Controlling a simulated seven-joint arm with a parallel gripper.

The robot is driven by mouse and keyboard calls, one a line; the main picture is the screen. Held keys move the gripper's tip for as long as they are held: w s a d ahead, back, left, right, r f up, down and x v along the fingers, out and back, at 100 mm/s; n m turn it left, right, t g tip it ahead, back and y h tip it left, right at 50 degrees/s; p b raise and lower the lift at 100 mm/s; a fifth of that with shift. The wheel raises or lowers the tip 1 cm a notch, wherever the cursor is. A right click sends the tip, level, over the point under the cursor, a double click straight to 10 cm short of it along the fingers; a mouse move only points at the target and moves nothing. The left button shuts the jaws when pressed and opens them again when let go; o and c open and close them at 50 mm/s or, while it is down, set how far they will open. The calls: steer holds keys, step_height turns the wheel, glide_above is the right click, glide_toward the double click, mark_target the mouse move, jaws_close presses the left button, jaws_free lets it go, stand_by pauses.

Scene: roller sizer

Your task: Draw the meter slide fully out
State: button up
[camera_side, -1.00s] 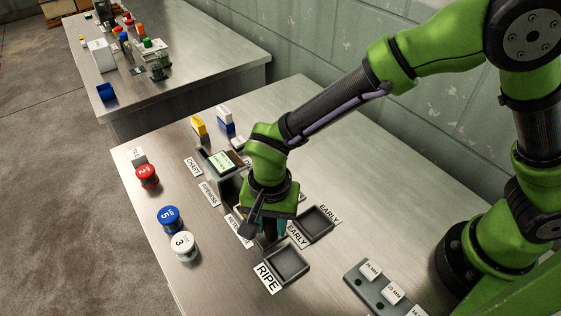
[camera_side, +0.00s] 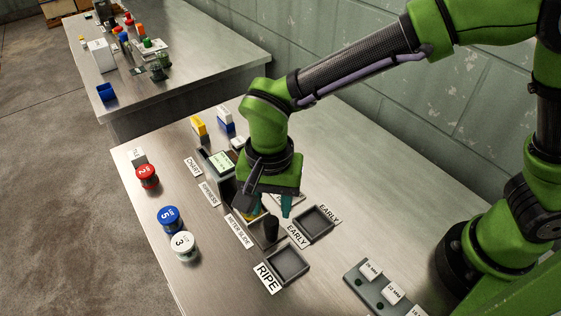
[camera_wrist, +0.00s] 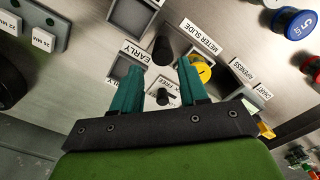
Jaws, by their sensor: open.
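The METER SLIDE label (camera_side: 240,231) lies flat on the bench in the side view and also shows in the wrist view (camera_wrist: 197,38). A dark upright handle (camera_side: 271,228) stands just right of that label; it shows in the wrist view as a black knob (camera_wrist: 163,50). My gripper (camera_side: 268,208) is open and empty, above the handle and apart from it. Its teal fingers (camera_wrist: 160,78) show spread in the wrist view. A yellow round part (camera_wrist: 201,72) lies beyond the right finger. My gripper hides much of the sizer body, so I cannot tell how far the slide is out.
The RIPE tray (camera_side: 287,264) and the EARLY tray (camera_side: 315,222) are right of the handle. A small display (camera_side: 221,161) stands behind. Red (camera_side: 148,176), blue (camera_side: 170,219) and white (camera_side: 184,246) round pieces sit near the left edge. A gauge block (camera_side: 380,290) lies front right.

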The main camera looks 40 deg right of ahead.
step_height(320, 180, up, 10)
stand_by(0.3)
steer(key=s+d+r+n+t, duration=0.1)
steer(key=s+d+t, duration=0.1)
steer(key=d, duration=0.6)
steer(key=s+d+r+n+t+y, duration=0.1)
steer(key=s+d+r+n+t, duration=0.1)
steer(key=d, duration=0.7)
steer(key=s+d+r+n+t+y, duration=0.1)
steer(key=s+d+n+t, duration=0.1)
steer(key=d, duration=0.6)
steer(key=shift+s+d+r+t, duration=0.15)
steer(key=shift+s+r+t, duration=0.05)
steer(key=shift+t, duration=0.4)
